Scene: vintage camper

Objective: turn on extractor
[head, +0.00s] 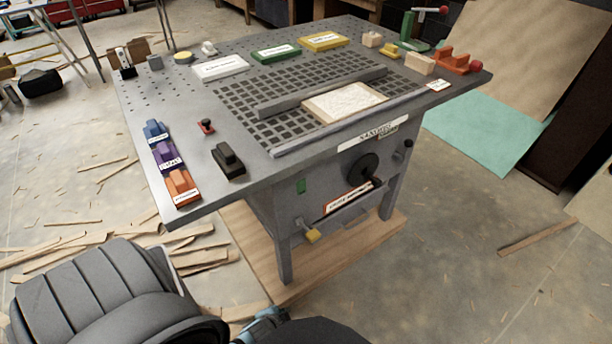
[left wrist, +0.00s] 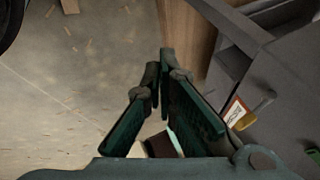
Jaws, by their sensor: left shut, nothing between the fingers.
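A grey work table with a slotted top (head: 345,141) stands ahead in the head view; I cannot tell which part is the extractor control. Its front panel carries a small green switch (head: 300,186), a round black knob (head: 362,168), a smaller dark knob (head: 408,143) and a low yellow-ended handle (head: 313,236). In the left wrist view, my left gripper (left wrist: 160,62) is shut and empty. The yellow handle end (left wrist: 258,122) and green switch (left wrist: 314,155) show to its right, apart from it. My right gripper is not in view.
A wooden board (head: 235,235) lies under the table. Wood strips (head: 190,245) litter the floor at left. Coloured blocks (head: 183,187), a black block (head: 229,160) and a pale panel (head: 345,102) rest on the tabletop. The floor at right is mostly clear.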

